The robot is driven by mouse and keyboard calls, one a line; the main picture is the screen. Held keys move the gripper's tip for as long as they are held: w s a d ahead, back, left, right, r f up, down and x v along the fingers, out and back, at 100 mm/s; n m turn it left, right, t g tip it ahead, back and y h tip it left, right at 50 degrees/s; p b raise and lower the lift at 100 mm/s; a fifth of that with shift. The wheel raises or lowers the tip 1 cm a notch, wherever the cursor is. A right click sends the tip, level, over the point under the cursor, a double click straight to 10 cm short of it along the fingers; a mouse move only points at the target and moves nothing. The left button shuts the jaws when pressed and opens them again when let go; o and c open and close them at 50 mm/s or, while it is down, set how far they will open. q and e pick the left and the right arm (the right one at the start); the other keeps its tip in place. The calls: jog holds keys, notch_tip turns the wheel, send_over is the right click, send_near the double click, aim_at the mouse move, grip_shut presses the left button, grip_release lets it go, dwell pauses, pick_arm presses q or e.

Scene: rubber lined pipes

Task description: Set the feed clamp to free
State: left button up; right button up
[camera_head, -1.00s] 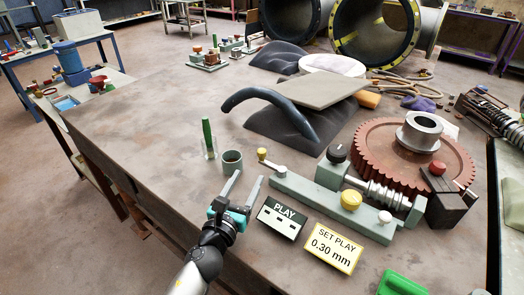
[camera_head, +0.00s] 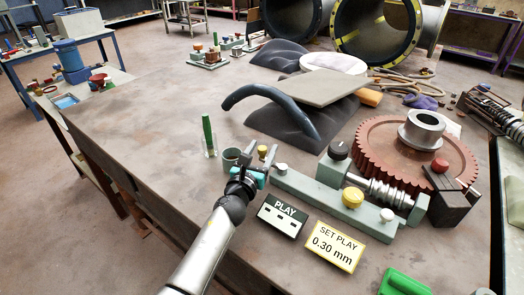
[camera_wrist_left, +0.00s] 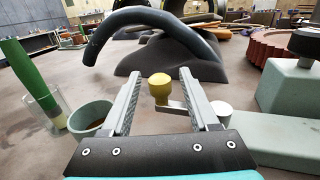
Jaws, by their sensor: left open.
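A small lever with a yellow knob (camera_head: 263,149) and a pale round pivot cap (camera_head: 281,168) sits at the left end of the grey-green worm rig (camera_head: 318,200); no label names it as the feed clamp. My left gripper (camera_head: 261,154) is open at this lever. In the left wrist view the yellow knob (camera_wrist_left: 159,88) stands between the open fingers (camera_wrist_left: 158,77), with gaps on both sides. The pivot cap (camera_wrist_left: 221,107) is beyond the right finger. A second yellow knob (camera_head: 352,197) sits farther right on the rig. My right gripper is out of view.
A green cup (camera_head: 232,157) and a glass with a green stick (camera_head: 209,138) stand close left of my gripper. PLAY (camera_head: 281,214) and SET PLAY (camera_head: 335,247) signs stand in front of the rig. A red gear (camera_head: 380,150) is at the right.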

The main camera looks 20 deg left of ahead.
pick_arm(q)
grip_shut()
dwell(0.5)
dwell(0.9)
